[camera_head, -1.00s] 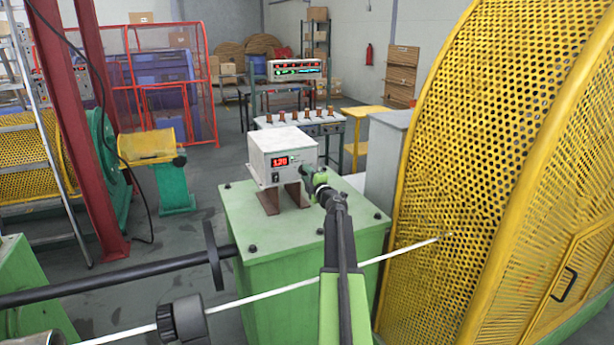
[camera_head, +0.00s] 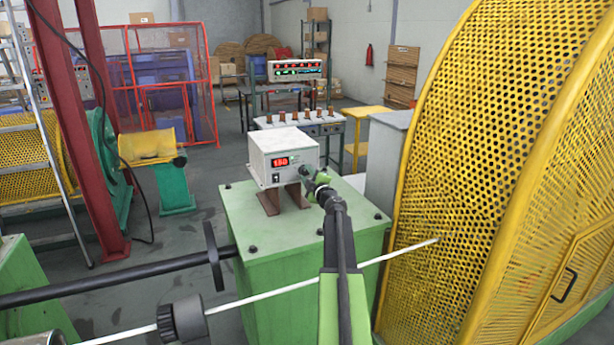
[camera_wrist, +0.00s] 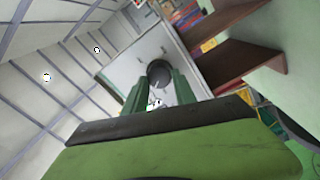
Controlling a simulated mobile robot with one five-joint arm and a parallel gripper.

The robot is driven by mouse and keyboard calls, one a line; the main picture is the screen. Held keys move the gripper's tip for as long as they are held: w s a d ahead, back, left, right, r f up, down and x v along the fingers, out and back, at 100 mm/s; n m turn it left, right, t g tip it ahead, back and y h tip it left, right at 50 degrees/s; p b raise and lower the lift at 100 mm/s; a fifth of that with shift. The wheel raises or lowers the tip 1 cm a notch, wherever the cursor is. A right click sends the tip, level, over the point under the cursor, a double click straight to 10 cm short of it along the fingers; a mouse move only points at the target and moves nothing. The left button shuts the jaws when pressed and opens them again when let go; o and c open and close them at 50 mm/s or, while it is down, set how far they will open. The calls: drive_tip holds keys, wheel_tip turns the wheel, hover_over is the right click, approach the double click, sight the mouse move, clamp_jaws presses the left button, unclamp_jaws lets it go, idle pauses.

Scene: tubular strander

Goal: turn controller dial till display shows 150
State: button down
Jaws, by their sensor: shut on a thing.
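The controller (camera_head: 284,152) is a pale box on brown legs on top of a green machine block. Its red display (camera_head: 281,162) is small and seems to read 1.80; the middle digit is hard to make out. The dial (camera_wrist: 159,72) is a dark round knob on the controller's front face, seen in the wrist view. My gripper (camera_wrist: 155,92) has its two green fingers shut on the dial. In the head view my gripper (camera_head: 311,179) reaches the front's lower right and mostly hides the dial.
A white cable (camera_head: 270,293) runs across the front, by my arm, to the yellow perforated guard (camera_head: 490,150) at right. A dark shaft with a disc (camera_head: 214,256) stands left of the green block (camera_head: 285,255). A dark switch (camera_head: 276,178) sits below the display.

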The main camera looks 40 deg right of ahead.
drive_tip(key=c, duration=1)
unclamp_jaws()
drive_tip(key=shift+s, duration=0.1)
drive_tip(key=v, duration=1.7)
drive_tip(key=shift+s+r+b, duration=0.1)
drive_tip(key=shift+s+b, duration=0.05)
drive_tip(key=shift+b, duration=0.2)
